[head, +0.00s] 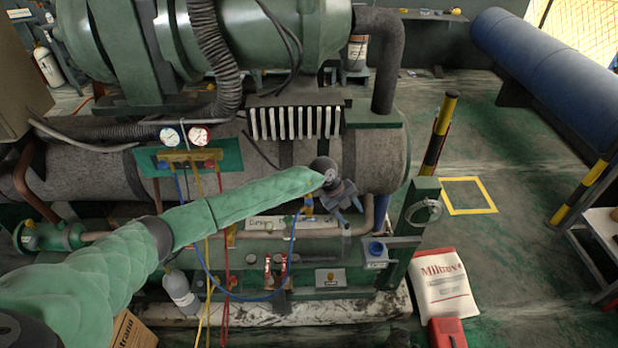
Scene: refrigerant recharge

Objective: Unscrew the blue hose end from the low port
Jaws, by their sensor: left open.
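My left gripper (344,210) reaches in from the left on a green-sleeved arm. It is open, with its fingers pointing down in front of the machine. The blue hose (262,298) hangs from the gauge manifold (187,160), loops low and rises to a small brass fitting (308,206) just left of the gripper fingers. The blue hose end and low port seem to be at that fitting, but they are small and partly hidden by the gripper. I cannot tell whether the fingers touch them. My right gripper is out of view.
A yellow hose (207,285) and a red hose (227,265) hang below the manifold. A blue cap (376,248) sits on a bracket right of the gripper. A green post (412,230) stands further right. A white sack (443,285) and red box (446,332) lie on the floor.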

